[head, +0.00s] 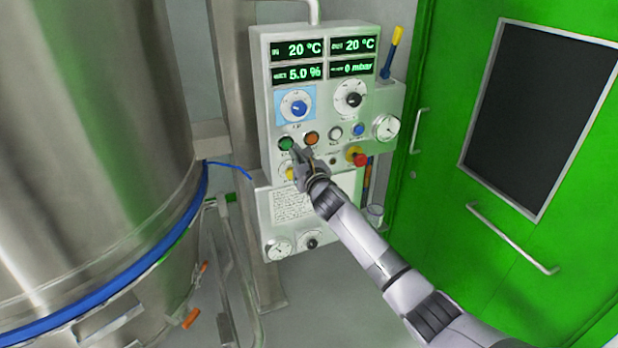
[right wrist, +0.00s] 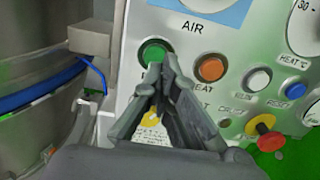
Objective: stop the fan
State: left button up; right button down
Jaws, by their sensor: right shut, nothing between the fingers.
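A control panel (head: 264,90) carries a green button (head: 286,143), an orange button (head: 311,138), a white button (head: 335,132) and a blue button (head: 358,130). The green button also shows in the right wrist view (right wrist: 151,50), where its label is mostly hidden by my fingers. The orange button (right wrist: 211,69) there has a label ending in "EAT". My right gripper (head: 299,153) is shut and empty, its fingertips (right wrist: 163,68) at the lower edge of the green button; I cannot tell whether they touch it. My left gripper is out of view.
A red knob on a yellow base (head: 360,159) sits right of my gripper. Displays above read 20 °C, 20 °C, 5.0 % and 0 mbar. A large steel vessel (head: 90,130) stands on the left, a green door (head: 450,120) on the right. A gauge (head: 386,127) sticks out right.

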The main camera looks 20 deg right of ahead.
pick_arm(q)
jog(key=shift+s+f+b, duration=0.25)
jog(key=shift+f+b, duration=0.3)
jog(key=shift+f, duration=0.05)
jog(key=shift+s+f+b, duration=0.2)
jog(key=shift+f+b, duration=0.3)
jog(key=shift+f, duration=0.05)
pick_arm(e)
jog(key=s, duration=0.9)
jog(key=shift+s+d+f, duration=0.15)
jog(key=shift+s+d, duration=0.05)
jog(key=shift+s, duration=0.15)
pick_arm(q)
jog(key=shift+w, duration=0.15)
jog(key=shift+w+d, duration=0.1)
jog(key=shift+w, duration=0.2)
